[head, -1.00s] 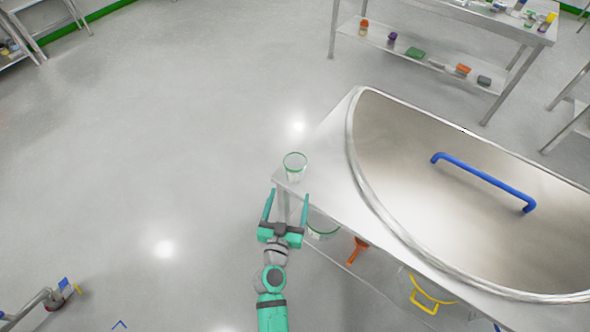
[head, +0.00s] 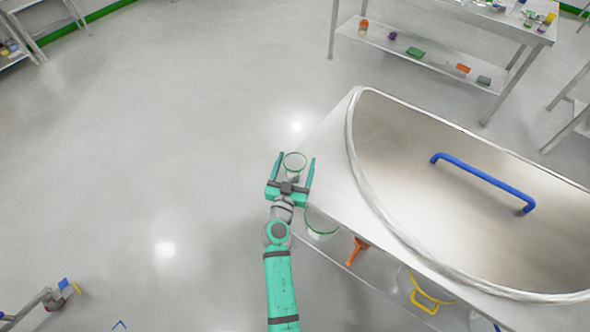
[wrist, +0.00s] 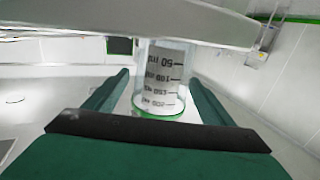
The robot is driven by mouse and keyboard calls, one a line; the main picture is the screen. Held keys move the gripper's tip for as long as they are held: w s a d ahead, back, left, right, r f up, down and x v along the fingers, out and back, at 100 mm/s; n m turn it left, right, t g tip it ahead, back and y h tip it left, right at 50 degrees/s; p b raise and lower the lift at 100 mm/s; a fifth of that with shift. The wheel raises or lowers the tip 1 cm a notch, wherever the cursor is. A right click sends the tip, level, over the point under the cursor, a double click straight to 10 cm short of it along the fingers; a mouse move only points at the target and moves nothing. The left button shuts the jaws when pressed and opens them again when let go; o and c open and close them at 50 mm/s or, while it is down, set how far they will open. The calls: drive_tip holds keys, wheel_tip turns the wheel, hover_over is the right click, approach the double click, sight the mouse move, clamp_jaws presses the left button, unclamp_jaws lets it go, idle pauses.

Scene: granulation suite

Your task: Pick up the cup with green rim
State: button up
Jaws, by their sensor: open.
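The cup with the green rim (head: 295,160) is a clear cup standing at the left corner of the steel table (head: 330,150). In the wrist view the cup (wrist: 162,78) shows dark volume markings and a green edge at the bottom of the picture. My gripper (head: 296,159) is open, with one teal finger on each side of the cup. In the wrist view the cup sits between the fingers, with a gap visible on both sides. The lower part of the cup is partly hidden behind my gripper in the head view.
A large steel basin with a blue handle (head: 484,182) fills the table to the right. Below are a green-rimmed container (head: 321,232), an orange tool (head: 357,250) and a yellow-handled bucket (head: 432,296). A shelved table (head: 440,65) stands behind.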

sight(297, 157)
drive_tip(key=shift+x, duration=1.6)
drive_tip(key=c, duration=1.1)
drive_tip(key=shift+r, duration=0.1)
